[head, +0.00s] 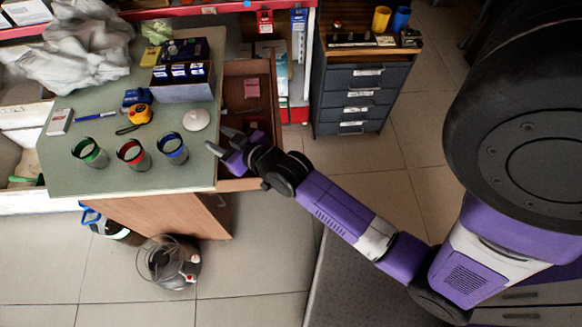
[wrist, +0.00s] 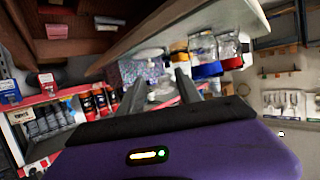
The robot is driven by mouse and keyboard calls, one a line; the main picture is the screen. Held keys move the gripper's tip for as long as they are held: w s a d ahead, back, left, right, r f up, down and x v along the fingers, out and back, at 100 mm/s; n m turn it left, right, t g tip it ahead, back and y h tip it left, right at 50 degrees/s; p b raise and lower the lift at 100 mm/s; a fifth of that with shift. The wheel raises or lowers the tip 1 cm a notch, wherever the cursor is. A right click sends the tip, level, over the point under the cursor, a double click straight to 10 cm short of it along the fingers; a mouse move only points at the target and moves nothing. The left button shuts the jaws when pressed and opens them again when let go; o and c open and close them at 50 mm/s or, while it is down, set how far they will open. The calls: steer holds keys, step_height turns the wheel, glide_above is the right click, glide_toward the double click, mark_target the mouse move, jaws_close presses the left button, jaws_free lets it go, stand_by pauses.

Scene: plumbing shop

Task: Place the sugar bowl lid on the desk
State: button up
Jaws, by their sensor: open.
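The white round sugar bowl lid (head: 196,119) lies on the green desk top (head: 190,175) near its right edge, right of the glass jars. In the wrist view, a pale rounded shape that looks like the lid (wrist: 148,53) shows at the desk edge, beyond the fingers. My gripper (head: 219,141) is at the desk's right edge, just below and right of the lid in the head view. Its two fingers are apart with nothing between them, as the wrist view (wrist: 161,80) also shows. I see no sugar bowl.
Three glass jars with coloured bands (head: 131,155) stand left of the lid. A yellow tape measure (head: 140,114), a blue-grey box (head: 183,85) and a crumpled bag (head: 75,55) are further back. An open drawer (head: 247,100) juts out beside the desk, next to my gripper.

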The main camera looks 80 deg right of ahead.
steer(key=s+a+r+n+t+y, duration=0.1)
steer(key=s+a+r+n+y, duration=0.1)
steer(key=s+a, duration=1.05)
steer(key=s+a+r+n+y, duration=0.1)
steer(key=s+a+r, duration=0.2)
steer(key=s+r, duration=0.2)
steer(key=s+a+r+n+t+y, duration=0.1)
steer(key=s+a+r+y, duration=0.1)
steer(key=s+r, duration=0.3)
steer(key=shift+s+a+r, duration=0.35)
steer(key=shift+s+a, duration=0.1)
steer(key=shift+s, duration=0.75)
